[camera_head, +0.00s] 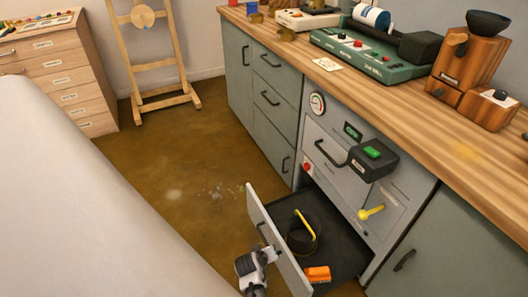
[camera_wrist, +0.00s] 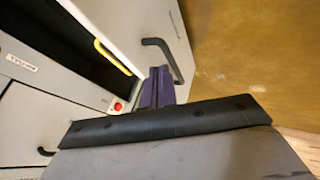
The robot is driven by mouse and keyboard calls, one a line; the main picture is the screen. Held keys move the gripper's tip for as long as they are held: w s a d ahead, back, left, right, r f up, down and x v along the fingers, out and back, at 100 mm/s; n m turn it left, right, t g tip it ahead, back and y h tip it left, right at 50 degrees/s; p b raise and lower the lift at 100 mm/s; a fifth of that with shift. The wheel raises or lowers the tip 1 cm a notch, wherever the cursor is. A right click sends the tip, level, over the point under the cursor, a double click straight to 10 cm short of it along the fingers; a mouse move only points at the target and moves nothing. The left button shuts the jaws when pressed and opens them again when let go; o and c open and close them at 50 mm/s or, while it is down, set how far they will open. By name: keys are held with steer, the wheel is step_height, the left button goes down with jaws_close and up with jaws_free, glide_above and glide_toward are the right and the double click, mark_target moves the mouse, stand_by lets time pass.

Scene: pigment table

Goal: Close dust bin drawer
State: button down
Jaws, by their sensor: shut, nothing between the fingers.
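The dust bin drawer (camera_head: 276,240) stands pulled out low in the grey cabinet, its pale front panel away from the cabinet. Inside it are a black bin (camera_head: 302,243) with a yellow handle and an orange item (camera_head: 318,274). My gripper (camera_head: 273,253) is at the outer face of the drawer front, near its black handle. In the wrist view my gripper's dark fingers (camera_wrist: 157,88) are together and empty, close beside the black handle (camera_wrist: 167,58). I cannot tell whether they touch the handle or panel.
The cabinet face above holds a gauge (camera_head: 317,103), a black box with a green button (camera_head: 373,154) and a yellow lever (camera_head: 371,212). A wooden worktop (camera_head: 290,47) carries machines. The brown floor (camera_head: 185,150) left of the drawer is mostly clear, with an easel (camera_head: 150,50) behind.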

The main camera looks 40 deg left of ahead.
mark_target(282, 247)
steer(key=shift+w+d+f+b, duration=0.2)
steer(key=shift+w+f+b, duration=0.15)
steer(key=shift+w, duration=0.5)
steer(key=shift+w+d+f+b, duration=0.2)
steer(key=shift+w+b, duration=0.2)
steer(key=shift+w, duration=0.4)
steer(key=shift+w+d+f+b, duration=0.15)
steer(key=shift+w+f+b, duration=0.2)
steer(key=shift+w, duration=0.5)
steer(key=shift+w+d+r, duration=0.1)
steer(key=shift+w+d, duration=0.1)
steer(key=shift+w, duration=0.25)
steer(key=w+d+b, duration=0.1)
steer(key=w+d, duration=0.3)
steer(key=w, duration=0.7)
steer(key=w+d+b, duration=0.2)
steer(key=w+d, duration=0.3)
steer(key=w, duration=0.7)
steer(key=shift+d, duration=0.25)
steer(key=shift+s, duration=0.1)
